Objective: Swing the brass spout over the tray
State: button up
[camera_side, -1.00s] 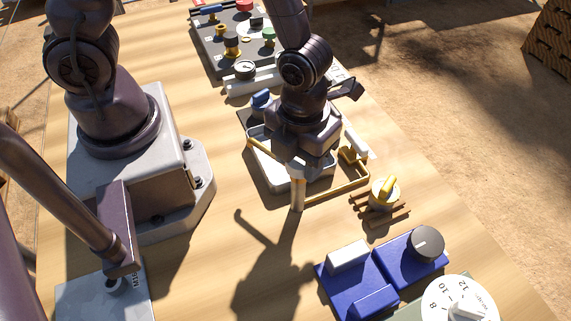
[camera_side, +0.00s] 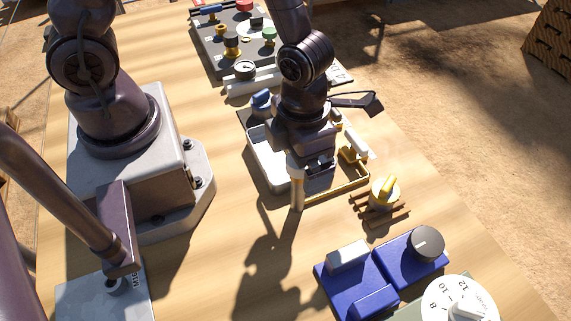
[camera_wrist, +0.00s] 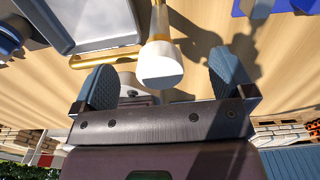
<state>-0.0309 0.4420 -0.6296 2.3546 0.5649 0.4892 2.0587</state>
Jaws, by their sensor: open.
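The brass spout (camera_side: 345,190) is a bent tube that runs from a fitting beside the tray to an upright post near the front. Its white-capped post (camera_side: 297,187) stands on the near side of the tray, outside it. The pale tray (camera_side: 262,166) lies partly under my gripper (camera_side: 308,168). In the wrist view, the white cap (camera_wrist: 160,64) lies between my two spread fingers, with space on both sides, and my gripper (camera_wrist: 163,82) is open. The brass tube (camera_wrist: 105,58) joins the post there, and the tray's corner (camera_wrist: 68,38) shows at upper left.
A yellow-handled valve (camera_side: 384,192) stands right of the spout. Blue blocks with a black knob (camera_side: 426,243) and a white numbered dial (camera_side: 460,302) lie at the front right. A grey panel with gauge and knobs (camera_side: 207,42) is at the back. The wood left of the post is bare.

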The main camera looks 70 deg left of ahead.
jog(key=shift+r, duration=3.2)
